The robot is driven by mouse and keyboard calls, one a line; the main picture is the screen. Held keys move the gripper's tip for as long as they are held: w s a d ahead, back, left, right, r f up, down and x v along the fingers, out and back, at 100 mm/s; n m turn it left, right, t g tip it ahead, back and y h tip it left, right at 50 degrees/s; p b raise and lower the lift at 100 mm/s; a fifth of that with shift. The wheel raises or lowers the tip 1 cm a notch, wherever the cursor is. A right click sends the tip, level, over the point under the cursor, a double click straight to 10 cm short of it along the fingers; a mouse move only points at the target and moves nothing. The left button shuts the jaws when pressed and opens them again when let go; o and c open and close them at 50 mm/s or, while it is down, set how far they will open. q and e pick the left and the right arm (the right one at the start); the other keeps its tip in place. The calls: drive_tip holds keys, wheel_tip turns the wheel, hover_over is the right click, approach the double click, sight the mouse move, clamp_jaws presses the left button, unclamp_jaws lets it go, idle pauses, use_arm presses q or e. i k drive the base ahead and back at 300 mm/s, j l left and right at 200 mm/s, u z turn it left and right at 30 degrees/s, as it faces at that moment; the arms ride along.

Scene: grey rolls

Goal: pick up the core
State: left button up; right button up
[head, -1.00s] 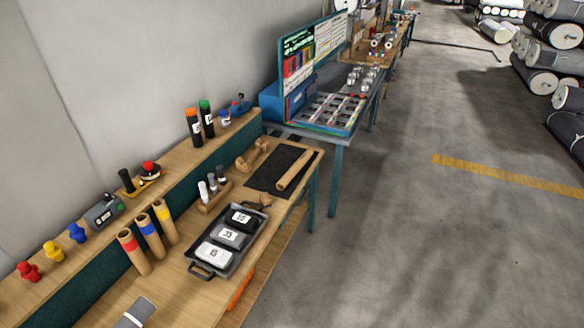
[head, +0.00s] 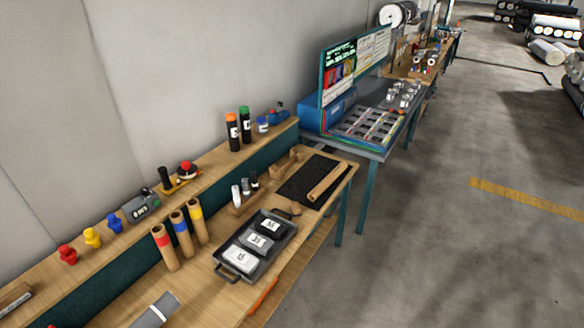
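A plain brown cardboard core (head: 327,181) lies on a black mat (head: 297,187) at the far end of the wooden bench in the head view. Three upright cardboard tubes also stand on the bench: one with a red band (head: 166,250), one with a blue band (head: 182,236) and one with a yellow band (head: 198,222). Neither of my grippers is in view.
A black tray (head: 233,273) with white-labelled blocks stands at the bench's front edge. A raised shelf (head: 215,152) with bottles and coloured knobs runs along the wall. Open floor (head: 440,250) lies to the right.

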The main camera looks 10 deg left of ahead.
sight(329, 180)
drive_tip(key=i+l+u, duration=0.15)
drive_tip(key=u, duration=0.4)
drive_tip(key=i+l+u, duration=0.2)
drive_tip(key=i+l, duration=0.15)
drive_tip(key=l, duration=0.25)
drive_tip(key=i+l+u, duration=0.1)
drive_tip(key=l, duration=0.25)
drive_tip(key=i+l+u, duration=0.1)
drive_tip(key=l, duration=0.25)
drive_tip(key=i+l+u, duration=0.1)
drive_tip(key=i+l, duration=0.15)
drive_tip(key=i+l+u, duration=0.1)
drive_tip(key=l, duration=0.35)
